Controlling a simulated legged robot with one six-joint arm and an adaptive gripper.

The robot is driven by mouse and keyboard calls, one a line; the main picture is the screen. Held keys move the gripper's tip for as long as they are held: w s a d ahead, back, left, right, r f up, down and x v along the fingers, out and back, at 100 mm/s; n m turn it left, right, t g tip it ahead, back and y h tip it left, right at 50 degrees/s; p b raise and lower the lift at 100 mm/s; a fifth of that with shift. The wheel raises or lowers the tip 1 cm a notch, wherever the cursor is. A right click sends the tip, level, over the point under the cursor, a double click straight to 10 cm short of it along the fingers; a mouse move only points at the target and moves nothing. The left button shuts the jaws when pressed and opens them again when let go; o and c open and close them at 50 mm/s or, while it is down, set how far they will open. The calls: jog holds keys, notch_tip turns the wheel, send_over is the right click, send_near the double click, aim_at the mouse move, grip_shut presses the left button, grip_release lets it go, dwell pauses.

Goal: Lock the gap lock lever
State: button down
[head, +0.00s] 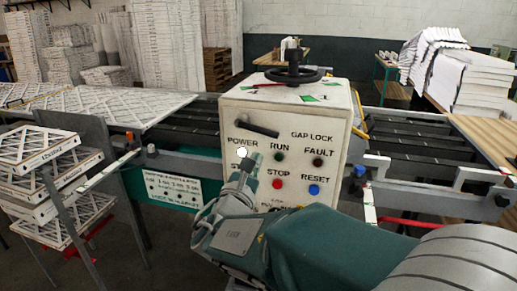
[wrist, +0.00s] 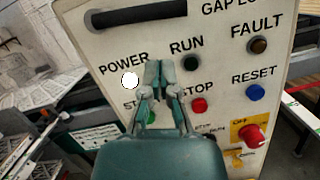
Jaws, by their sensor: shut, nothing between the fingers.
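The gap lock lever (head: 257,126) is a dark bar on the upper front face of the cream control box (head: 326,119), left of the GAP LOCK label. It slopes down slightly to the right in the head view. In the wrist view the lever (wrist: 135,13) crosses the top left, near the upper edge. My gripper (head: 250,160) is in front of the panel, below the lever. In the wrist view my gripper (wrist: 160,68) is shut and empty, with its fingertips between the POWER and RUN labels. I cannot tell if the fingertips touch the panel.
Below the lever are the white power light (head: 242,152), red stop button (head: 277,184) and blue reset button (head: 314,190). A red knob (wrist: 251,136) sits at lower right in the wrist view. A black handwheel (head: 298,75) tops the box. Boxed filters (head: 52,185) stand left.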

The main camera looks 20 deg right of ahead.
jog(key=v, duration=0.9)
jog(key=shift+s+a, duration=0.15)
jog(key=shift+s, duration=0.05)
